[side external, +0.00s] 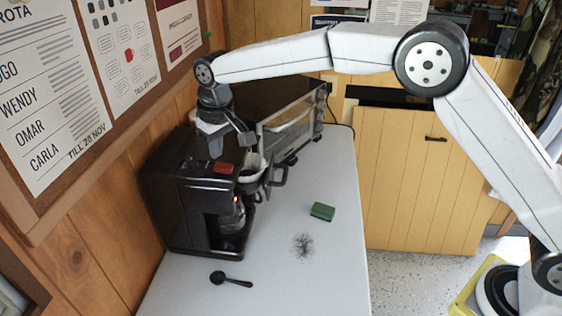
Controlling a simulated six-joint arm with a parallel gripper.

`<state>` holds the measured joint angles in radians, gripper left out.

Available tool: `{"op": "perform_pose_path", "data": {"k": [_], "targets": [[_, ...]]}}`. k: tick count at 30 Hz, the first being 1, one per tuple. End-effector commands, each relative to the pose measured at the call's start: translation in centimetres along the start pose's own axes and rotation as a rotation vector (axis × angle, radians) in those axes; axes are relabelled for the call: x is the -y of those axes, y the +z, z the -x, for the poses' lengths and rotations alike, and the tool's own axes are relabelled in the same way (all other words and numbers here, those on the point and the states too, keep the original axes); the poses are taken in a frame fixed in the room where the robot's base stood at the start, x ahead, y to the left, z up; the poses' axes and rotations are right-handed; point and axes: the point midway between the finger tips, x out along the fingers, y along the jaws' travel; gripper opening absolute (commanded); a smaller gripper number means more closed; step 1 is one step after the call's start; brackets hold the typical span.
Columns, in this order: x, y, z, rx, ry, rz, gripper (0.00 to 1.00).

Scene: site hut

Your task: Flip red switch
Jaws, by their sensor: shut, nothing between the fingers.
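The red switch (223,168) sits on the top front of the black coffee maker (180,195), at the left of the white table. Whether it is up or down is too small to tell. My gripper (230,148) is shut and empty, pointing down just above and slightly behind the switch in the picture. I cannot tell whether it touches the machine. A glass carafe (236,222) stands in the lower part of the coffee maker.
A toaster oven (290,125) stands behind the coffee maker. A black scoop (230,279), a green sponge (322,211) and a dark scribbly patch (303,245) lie on the table (335,270). Its right side is mostly clear.

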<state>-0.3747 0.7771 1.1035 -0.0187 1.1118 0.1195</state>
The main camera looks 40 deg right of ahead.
Motion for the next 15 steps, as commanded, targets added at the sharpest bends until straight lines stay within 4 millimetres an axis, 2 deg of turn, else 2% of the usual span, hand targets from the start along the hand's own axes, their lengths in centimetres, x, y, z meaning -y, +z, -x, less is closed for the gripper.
{"op": "perform_pose_path", "data": {"k": [15], "targets": [[0.0,0.08,-0.53,0.0,0.0,0.0,0.0]]}}
